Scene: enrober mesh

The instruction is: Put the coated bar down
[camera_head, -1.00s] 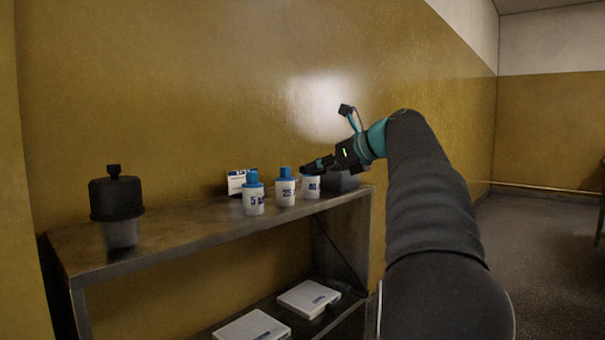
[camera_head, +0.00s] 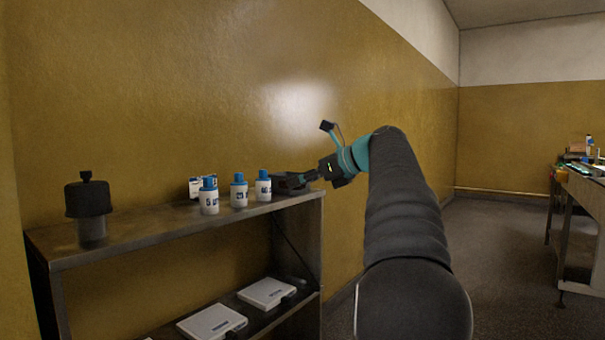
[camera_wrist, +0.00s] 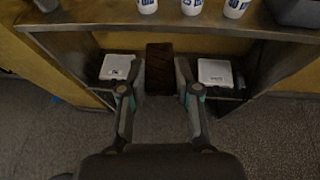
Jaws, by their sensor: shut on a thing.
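The coated bar (camera_wrist: 159,68) is a dark brown block in the wrist view. It sits between the two fingertips of my gripper (camera_wrist: 158,73), which is shut on it. The bar is held in the air in front of the steel shelf unit. In the head view my gripper (camera_head: 312,176) is near the right end of the shelf top, by a dark grey bin (camera_head: 290,183). I cannot make out the bar in the head view.
The steel shelf (camera_head: 150,229) carries several blue-capped white bottles (camera_head: 239,192), a small white sign and a black-lidded jar (camera_head: 90,205). White scales (camera_head: 267,292) lie on its lower level. A table (camera_head: 580,190) with items stands far right. Floor between is clear.

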